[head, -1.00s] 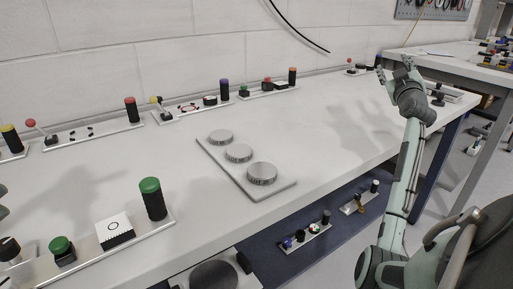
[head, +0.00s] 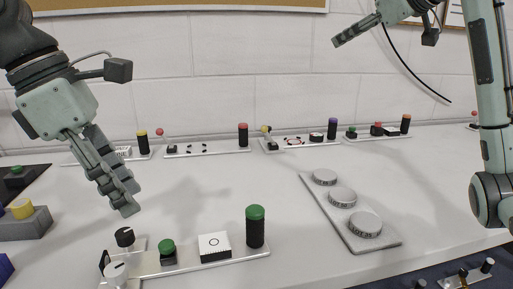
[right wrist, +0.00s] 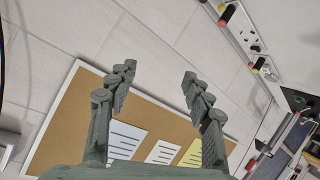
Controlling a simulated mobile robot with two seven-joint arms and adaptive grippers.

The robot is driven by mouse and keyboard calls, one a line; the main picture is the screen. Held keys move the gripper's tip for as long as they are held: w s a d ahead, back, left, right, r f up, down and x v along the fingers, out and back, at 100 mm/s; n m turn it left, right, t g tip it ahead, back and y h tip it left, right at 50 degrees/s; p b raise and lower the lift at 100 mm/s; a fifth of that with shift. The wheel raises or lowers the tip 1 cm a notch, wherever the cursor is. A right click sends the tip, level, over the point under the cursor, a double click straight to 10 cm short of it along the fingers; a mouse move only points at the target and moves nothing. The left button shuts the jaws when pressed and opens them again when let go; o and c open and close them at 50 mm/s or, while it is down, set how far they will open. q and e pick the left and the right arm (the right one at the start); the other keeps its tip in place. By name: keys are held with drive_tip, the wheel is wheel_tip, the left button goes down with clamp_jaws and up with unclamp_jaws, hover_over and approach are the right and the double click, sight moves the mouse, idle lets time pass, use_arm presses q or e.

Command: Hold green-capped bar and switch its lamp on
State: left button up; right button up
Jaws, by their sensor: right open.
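The green-capped bar is an upright black cylinder with a green top (head: 255,228), at the right end of a pale strip (head: 240,256) near the table's front. Beside it on the strip are a white box with a ring mark (head: 214,246), a green button (head: 168,252) and black and white knobs. My left gripper (head: 125,195) hangs above and left of the strip, pointing down, apart from the bar. Its fingers overlap from the side, so its opening is unclear. My right gripper (head: 357,30) is raised at the upper right. The right wrist view shows its fingers (right wrist: 158,88) apart and empty.
A plate with three grey discs (head: 342,197) lies right of the bar. Several strips with coloured-cap bars and levers (head: 205,147) line the wall. A grey block with a yellow knob (head: 25,222) is at the left. The middle of the table is clear.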

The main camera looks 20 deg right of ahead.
drive_tip(key=s+a+f+n+g+y, duration=0.1)
drive_tip(key=a+f+n+g, duration=0.15)
drive_tip(key=a, duration=0.45)
drive_tip(key=s+a+f+n+g+y, duration=0.1)
drive_tip(key=a+f, duration=0.3)
drive_tip(key=a, duration=0.4)
drive_tip(key=n+g+h, duration=0.4)
drive_tip(key=n+g, duration=0.1)
drive_tip(key=g, duration=0.5)
hover_over(255, 228)
drive_tip(key=w, duration=0.2)
drive_tip(key=shift+t, duration=0.25)
drive_tip(key=f, duration=1.6)
drive_tip(key=shift+s+d+f, duration=0.15)
drive_tip(key=shift+d+f, duration=0.05)
drive_tip(key=shift+f, duration=0.2)
drive_tip(key=shift+s+f, duration=0.1)
drive_tip(key=shift+f, duration=3.8)
clamp_jaws()
